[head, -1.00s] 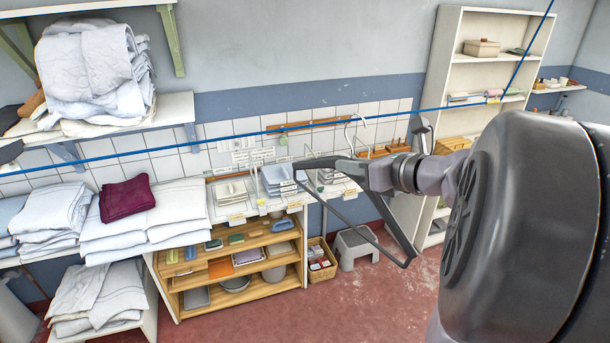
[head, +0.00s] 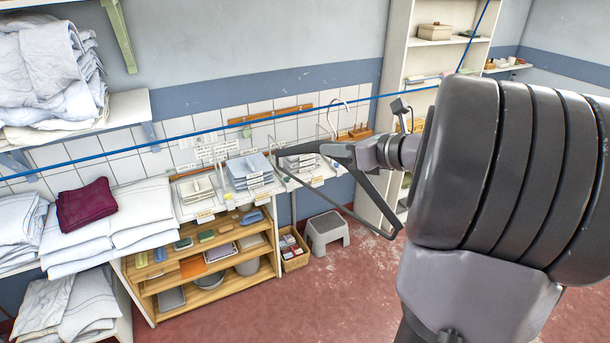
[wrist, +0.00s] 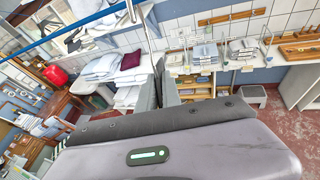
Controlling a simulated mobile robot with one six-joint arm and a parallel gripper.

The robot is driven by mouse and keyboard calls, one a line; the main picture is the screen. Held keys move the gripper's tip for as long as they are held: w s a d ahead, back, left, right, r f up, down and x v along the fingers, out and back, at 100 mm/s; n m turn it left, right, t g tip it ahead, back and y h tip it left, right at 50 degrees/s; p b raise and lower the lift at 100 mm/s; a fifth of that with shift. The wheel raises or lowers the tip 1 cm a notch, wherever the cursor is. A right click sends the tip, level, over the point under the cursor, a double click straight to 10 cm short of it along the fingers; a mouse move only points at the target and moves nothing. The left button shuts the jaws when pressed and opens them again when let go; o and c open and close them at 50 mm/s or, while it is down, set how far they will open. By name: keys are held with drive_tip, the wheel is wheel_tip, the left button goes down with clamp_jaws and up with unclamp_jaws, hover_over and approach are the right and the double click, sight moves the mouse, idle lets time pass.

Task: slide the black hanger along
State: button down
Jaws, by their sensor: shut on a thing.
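The black hanger hangs by its pale metal hook (head: 333,115) at the taut blue line (head: 215,130), in the middle of the head view. Its dark triangular frame (head: 382,205) slants down to the right below the line. My gripper (head: 338,152) is shut on the hanger's upper part, just under the hook. The jaws cover part of the frame there. In the wrist view my gripper's own dark body fills the bottom, and the blue line (wrist: 62,33) crosses the upper left. I cannot clearly make out the hanger's frame in that view.
A wooden shelf unit (head: 215,258) with trays stands behind. Folded white linen (head: 110,235) and a maroon cloth (head: 86,205) lie left. A grey step stool (head: 325,230) and a basket (head: 291,250) stand on the floor. A tall white bookcase (head: 397,60) stands behind to the right.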

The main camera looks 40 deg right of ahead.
drive_tip(key=shift+d, duration=0.2)
drive_tip(key=s+d+p, duration=0.1)
drive_tip(key=d+p, duration=0.1)
drive_tip(key=d, duration=0.3)
drive_tip(key=shift+s+d+r, duration=0.2)
drive_tip(key=shift+s+d, duration=0.1)
drive_tip(key=shift+d, duration=0.1)
idle(0.3)
drive_tip(key=shift+s+d+p, duration=0.25)
drive_tip(key=shift+d+p, duration=0.2)
drive_tip(key=shift+d, duration=0.5)
drive_tip(key=shift+s+d+p, duration=0.2)
drive_tip(key=shift+d+p, duration=0.2)
drive_tip(key=shift+d, duration=0.6)
drive_tip(key=shift+s+d+p, duration=0.25)
drive_tip(key=shift+d+p, duration=0.2)
drive_tip(key=shift+d, duration=0.5)
